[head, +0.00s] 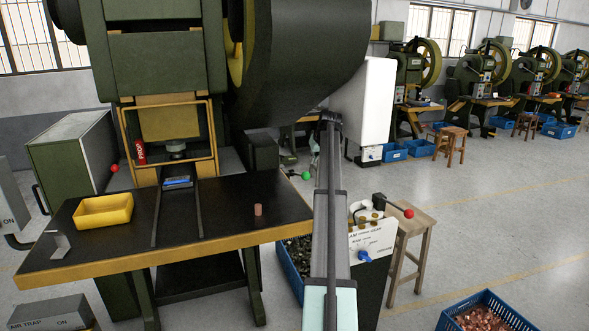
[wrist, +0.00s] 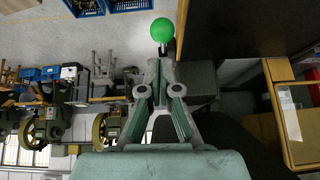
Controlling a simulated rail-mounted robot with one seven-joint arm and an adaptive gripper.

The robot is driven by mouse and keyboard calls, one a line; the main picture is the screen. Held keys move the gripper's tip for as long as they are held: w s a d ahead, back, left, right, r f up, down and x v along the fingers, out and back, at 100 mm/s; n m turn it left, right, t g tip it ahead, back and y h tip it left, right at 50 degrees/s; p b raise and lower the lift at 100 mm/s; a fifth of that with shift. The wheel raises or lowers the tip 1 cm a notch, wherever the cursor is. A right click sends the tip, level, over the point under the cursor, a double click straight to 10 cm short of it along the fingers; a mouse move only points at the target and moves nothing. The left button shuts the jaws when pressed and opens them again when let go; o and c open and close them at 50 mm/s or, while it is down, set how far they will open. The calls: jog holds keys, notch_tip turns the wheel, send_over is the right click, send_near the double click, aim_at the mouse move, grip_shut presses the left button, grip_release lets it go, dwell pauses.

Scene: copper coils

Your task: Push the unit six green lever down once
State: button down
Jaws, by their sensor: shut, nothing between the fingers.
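The green lever shows as a round green knob (head: 306,176) on a thin dark rod beside the big press, just right of the black-topped table, in the head view. In the wrist view the green knob (wrist: 162,29) is straight beyond the fingertips of my gripper (wrist: 162,58). The fingers are together and empty. The knob's lower edge is close to the tips; I cannot tell whether they touch.
The press table (head: 230,216) holds a yellow tray (head: 103,210) and a small copper cylinder (head: 258,210). A red-knobbed lever (head: 408,213) and a wooden stool (head: 424,220) stand to the right. A blue crate (head: 487,312) sits front right. Open floor lies beyond.

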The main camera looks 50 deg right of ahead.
jog(key=shift+w+d+r, duration=0.1)
jog(key=shift+w+r, duration=0.15)
jog(key=shift+r, duration=0.3)
jog(key=shift+w+r, duration=0.2)
jog(key=shift+r, duration=0.35)
jog(key=shift+f, duration=0.1)
jog(key=p+x, duration=0.3)
jog(key=x, duration=0.7)
